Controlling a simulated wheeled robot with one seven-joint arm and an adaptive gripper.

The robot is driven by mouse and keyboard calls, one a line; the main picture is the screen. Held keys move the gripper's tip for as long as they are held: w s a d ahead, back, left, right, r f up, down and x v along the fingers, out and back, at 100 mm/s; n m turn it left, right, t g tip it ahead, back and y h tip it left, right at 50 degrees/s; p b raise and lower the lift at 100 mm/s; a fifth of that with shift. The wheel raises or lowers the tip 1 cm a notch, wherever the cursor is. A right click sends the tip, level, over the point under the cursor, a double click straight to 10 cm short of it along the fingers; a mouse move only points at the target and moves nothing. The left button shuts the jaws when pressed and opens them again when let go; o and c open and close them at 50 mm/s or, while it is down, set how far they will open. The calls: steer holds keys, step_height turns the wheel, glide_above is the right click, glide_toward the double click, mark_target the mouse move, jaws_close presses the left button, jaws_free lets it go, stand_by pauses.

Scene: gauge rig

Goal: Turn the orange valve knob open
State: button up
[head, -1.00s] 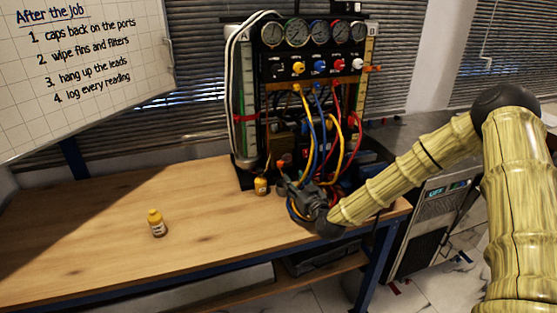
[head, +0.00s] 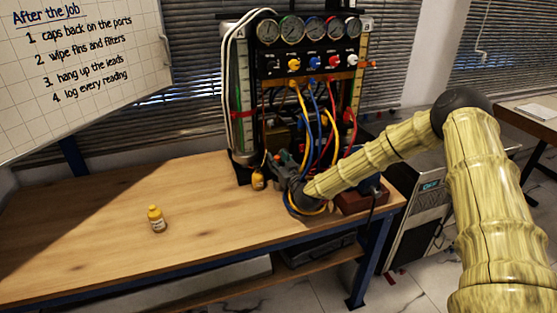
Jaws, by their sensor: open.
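An orange knob (head: 372,64) sticks out from the right side of the gauge rig's black panel, beyond the row of coloured knobs. I cannot make out whether it stands open or closed. My gripper (head: 281,163) is low in front of the rig, near its lower left part, well below and left of the orange knob and apart from it. It is open, though its fingers are small, dark and partly lost among the hoses. A small orange-red spot shows by the fingers; I cannot tell what it belongs to.
The gauge rig (head: 243,110) stands at the bench's back right, with yellow, blue and red hoses (head: 331,125) hanging in front. The bench's left side (head: 80,225) is clear.

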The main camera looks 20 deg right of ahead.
jaws_close()
steer(key=n+y+b, duration=0.1)
steer(key=y+b, duration=0.1)
steer(key=b, duration=0.1)
steer(key=shift+w+d+f+n, duration=0.1)
steer(key=shift+n, duration=0.2)
steer(key=n+g+y+b, duration=0.1)
steer(key=y+b, duration=0.1)
steer(key=n+y+b, duration=0.1)
steer(key=y, duration=0.1)
steer(key=shift+d+g+b, duration=0.15)
steer(key=shift+g+b, duration=0.2)
steer(key=shift+g, duration=0.05)
steer(key=shift+r+n+y, duration=0.25)
steer(key=shift+n+y, duration=0.15)
steer(key=shift+n, duration=0.1)
jaws_free()
steer(key=shift+f, duration=0.1)
